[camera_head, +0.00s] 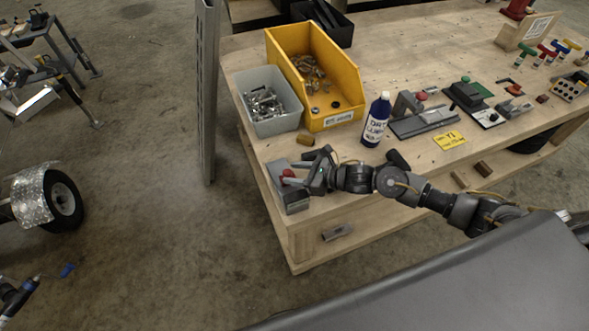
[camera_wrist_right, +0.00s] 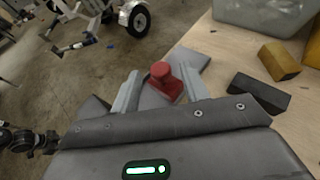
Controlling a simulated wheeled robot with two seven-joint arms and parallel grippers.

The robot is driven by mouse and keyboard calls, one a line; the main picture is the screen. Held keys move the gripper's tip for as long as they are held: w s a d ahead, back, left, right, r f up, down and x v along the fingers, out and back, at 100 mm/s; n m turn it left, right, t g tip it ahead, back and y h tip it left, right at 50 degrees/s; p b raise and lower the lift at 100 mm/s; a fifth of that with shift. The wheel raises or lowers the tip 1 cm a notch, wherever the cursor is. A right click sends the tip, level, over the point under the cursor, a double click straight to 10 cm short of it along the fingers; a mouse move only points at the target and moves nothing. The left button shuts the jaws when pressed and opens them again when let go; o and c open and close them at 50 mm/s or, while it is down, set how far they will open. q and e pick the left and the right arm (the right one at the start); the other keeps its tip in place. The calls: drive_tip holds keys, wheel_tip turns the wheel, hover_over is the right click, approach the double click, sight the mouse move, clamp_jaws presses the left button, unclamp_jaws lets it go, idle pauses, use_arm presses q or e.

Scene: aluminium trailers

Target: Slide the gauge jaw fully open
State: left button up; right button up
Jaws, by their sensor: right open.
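A grey gauge fixture (camera_head: 295,205) with a red knob (camera_head: 288,174) sits at the near left corner of the workbench. The red knob also shows in the right wrist view (camera_wrist_right: 163,82), standing on a red base over a grey plate. My right gripper (camera_head: 289,172) is open around the knob, with one pale finger on each side. Whether the fingers touch the knob cannot be told. Another grey fixture (camera_head: 425,122) with a red knob stands farther right, behind a yellow tag (camera_head: 450,140). My left gripper is not seen.
A grey bin (camera_head: 283,123) of metal parts and a yellow bin (camera_head: 352,84) stand behind the gauge fixture. A blue bottle (camera_head: 376,122) stands right of them. A small brass-coloured block (camera_head: 305,139) and dark block (camera_wrist_right: 260,93) lie close to my right gripper. A metal post (camera_head: 207,95) rises left of the bench.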

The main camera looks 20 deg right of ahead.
drive_tip(key=shift+w+a+f, duration=0.15)
clamp_jaws()
drive_tip(key=w+b, duration=0.1)
drive_tip(key=w, duration=0.1)
drive_tip(key=w+b, duration=0.1)
drive_tip(key=b, duration=0.1)
drive_tip(key=shift+w+a+f+b, duration=0.15)
drive_tip(key=shift+w+f+b, duration=0.05)
drive_tip(key=shift+w+b, duration=0.15)
drive_tip(key=shift+w+r, duration=0.1)
drive_tip(key=shift+w, duration=0.2)
drive_tip(key=shift+r, duration=0.15)
